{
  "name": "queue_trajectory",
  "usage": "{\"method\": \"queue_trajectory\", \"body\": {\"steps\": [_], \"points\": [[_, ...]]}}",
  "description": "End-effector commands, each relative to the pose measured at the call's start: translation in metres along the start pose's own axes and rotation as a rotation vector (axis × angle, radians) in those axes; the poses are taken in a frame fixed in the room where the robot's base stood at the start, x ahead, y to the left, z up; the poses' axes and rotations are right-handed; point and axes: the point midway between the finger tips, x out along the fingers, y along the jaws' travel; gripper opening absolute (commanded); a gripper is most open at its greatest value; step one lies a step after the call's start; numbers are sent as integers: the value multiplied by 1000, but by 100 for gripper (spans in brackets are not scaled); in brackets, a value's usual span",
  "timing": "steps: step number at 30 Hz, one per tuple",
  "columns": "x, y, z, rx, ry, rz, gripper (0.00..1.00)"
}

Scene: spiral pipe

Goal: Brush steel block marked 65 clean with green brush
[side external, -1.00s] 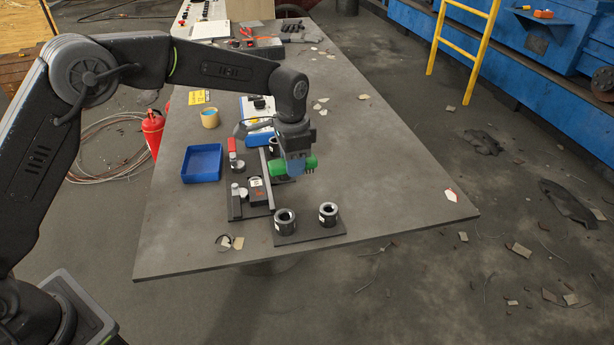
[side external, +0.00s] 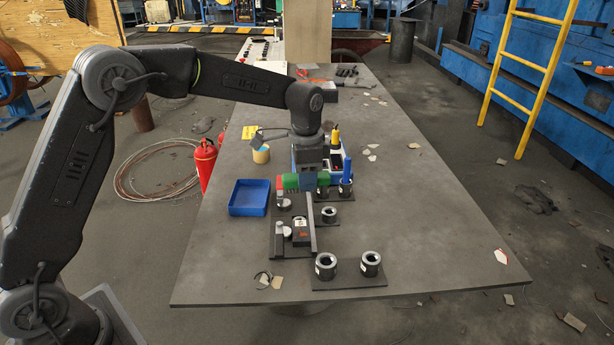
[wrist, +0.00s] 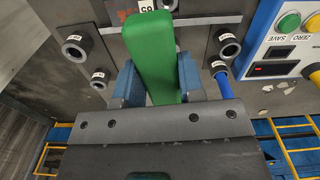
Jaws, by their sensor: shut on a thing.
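My gripper (side external: 308,181) is shut on the green brush (side external: 291,181) and holds it over the far end of the dark fixture. In the wrist view the brush's green body (wrist: 160,62) sits between my two blue fingers (wrist: 158,85). A dark block with a white label (side external: 301,233) rests in the fixture, nearer the front than the brush. The brush appears apart from it. In the wrist view a partly hidden white label (wrist: 146,5) shows beyond the brush tip; its mark is too cut off to read surely. The bristles are hidden.
A blue tray (side external: 249,198) stands left of the fixture. Dark rings (side external: 326,265) stand on a plate in front and others to the right. A blue rod (side external: 346,171) stands upright in one. A white-and-blue button box (wrist: 285,45) is close by.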

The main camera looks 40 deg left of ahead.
Motion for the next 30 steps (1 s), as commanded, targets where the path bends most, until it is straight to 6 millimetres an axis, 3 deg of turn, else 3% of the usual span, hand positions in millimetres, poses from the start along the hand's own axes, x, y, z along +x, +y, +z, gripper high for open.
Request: {"method": "queue_trajectory", "body": {"steps": [5,10,30], "points": [[0,1,0,18,1,0,17],[-2,6,2,182,1,-1,17],[-13,44,16,1452,1,-1,17]]}}
